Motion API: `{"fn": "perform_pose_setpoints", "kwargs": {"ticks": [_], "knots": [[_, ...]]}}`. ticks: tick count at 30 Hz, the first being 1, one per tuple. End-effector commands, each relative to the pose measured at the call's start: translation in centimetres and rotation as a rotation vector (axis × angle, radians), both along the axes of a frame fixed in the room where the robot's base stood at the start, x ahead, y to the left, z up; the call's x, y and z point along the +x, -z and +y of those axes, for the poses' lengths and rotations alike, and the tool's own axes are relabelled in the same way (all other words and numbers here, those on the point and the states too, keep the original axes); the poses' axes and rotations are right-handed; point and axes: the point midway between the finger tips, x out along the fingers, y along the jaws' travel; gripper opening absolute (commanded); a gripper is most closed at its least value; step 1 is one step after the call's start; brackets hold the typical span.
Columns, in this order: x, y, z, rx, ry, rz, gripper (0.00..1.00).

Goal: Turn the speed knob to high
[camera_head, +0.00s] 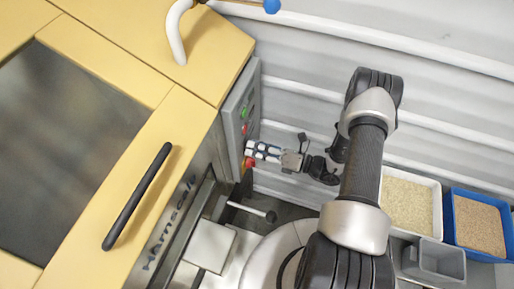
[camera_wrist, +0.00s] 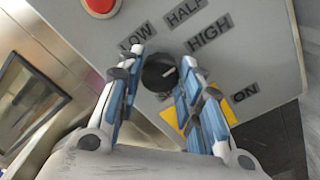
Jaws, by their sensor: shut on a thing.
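The speed knob (camera_wrist: 158,74) is a round black dial with a white mark, on a grey control panel (camera_wrist: 130,20). The labels LOW (camera_wrist: 136,38), HALF (camera_wrist: 185,12) and HIGH (camera_wrist: 208,35) stand around it. The white mark seems to point up and right, roughly toward HIGH; fingers partly cover the dial's edges, so its exact angle is hard to read. My gripper (camera_wrist: 164,62) has one finger on each side of the knob and is shut on it. In the head view my gripper (camera_head: 259,151) reaches left to the panel and hides the knob.
A red button (camera_wrist: 99,4), a yellow plate (camera_wrist: 171,118) and an ON label (camera_wrist: 245,93) sit close to the knob. The yellow machine (camera_head: 190,120) has a black handle (camera_head: 138,196). A white tray (camera_head: 437,195) and a blue tray (camera_head: 449,215) hold grains at right.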

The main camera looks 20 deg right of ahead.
Motion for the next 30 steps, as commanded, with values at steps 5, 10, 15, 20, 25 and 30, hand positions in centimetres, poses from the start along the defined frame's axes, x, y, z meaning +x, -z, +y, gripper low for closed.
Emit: {"fn": "perform_pose_setpoints", "kwargs": {"ticks": [5, 10, 15, 20, 25, 30], "knots": [[-0.01, 0.03, 0.01, 0.019, 0.000, 0.027, 0.10], [-0.01, 0.03, 0.01, 0.024, 0.000, 0.033, 0.10], [-0.01, 0.03, 0.01, 0.024, 0.000, 0.033, 0.10], [-0.01, 0.03, 0.01, 0.024, 0.000, 0.033, 0.37], [-0.01, 0.02, 0.01, 0.024, 0.000, 0.032, 0.48], [-0.01, 0.02, 0.01, 0.024, 0.000, 0.032, 0.54]]}}
